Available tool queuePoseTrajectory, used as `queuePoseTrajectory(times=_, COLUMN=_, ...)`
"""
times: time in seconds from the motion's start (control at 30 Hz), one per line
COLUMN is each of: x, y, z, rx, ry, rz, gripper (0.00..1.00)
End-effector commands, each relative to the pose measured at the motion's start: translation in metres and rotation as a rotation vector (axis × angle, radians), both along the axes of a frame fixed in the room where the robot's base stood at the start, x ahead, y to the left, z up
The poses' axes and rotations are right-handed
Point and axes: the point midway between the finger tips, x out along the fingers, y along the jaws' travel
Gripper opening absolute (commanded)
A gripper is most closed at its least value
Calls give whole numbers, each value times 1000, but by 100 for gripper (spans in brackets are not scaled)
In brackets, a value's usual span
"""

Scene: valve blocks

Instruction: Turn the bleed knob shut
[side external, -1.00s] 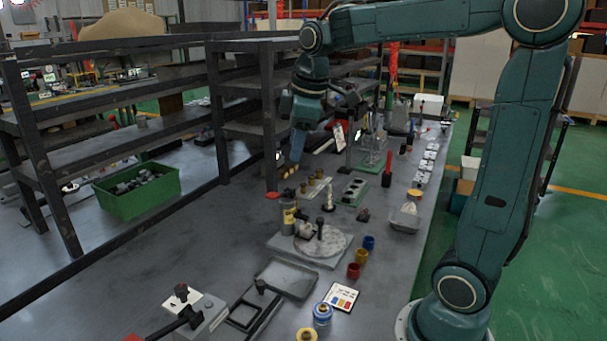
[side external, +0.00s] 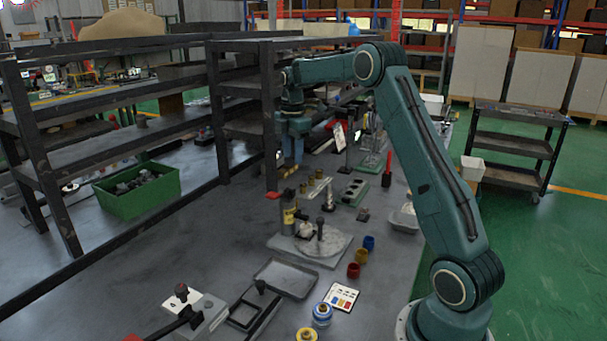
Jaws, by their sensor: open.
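My gripper (side external: 290,168) points straight down over the far middle of the bench, open and with nothing visible in it. Just below and to its right, a pale valve block (side external: 312,192) carries several small brass-coloured knobs (side external: 303,187). The fingertips appear close to these knobs, but I cannot tell whether they touch any. Which knob is the bleed knob, and how far it is turned, is too small to tell. A yellow-bodied fitting (side external: 289,214) stands nearer the camera, beside a round grey plate with a dark upright knob (side external: 320,226).
A dark shelf rack (side external: 268,120) stands close on the left of my gripper. A dark plate with round holes (side external: 354,191) and a red upright piece (side external: 387,168) are to the right. Coloured cups (side external: 361,256) and a grey tray (side external: 286,278) lie nearer.

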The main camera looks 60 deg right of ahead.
Motion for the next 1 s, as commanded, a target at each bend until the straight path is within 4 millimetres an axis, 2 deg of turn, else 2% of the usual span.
queuePoseTrajectory(times=0.1, x=2, y=-15, z=-14, rx=9, ry=16, rz=36, gripper=41)
queuePoseTrajectory(times=0.2, x=3, y=-20, z=-19, rx=12, ry=21, rz=55, gripper=41)
queuePoseTrajectory(times=0.67, x=4, y=-22, z=-29, rx=13, ry=23, rz=61, gripper=41)
queuePoseTrajectory(times=1.0, x=3, y=-21, z=-70, rx=15, ry=24, rz=61, gripper=41)
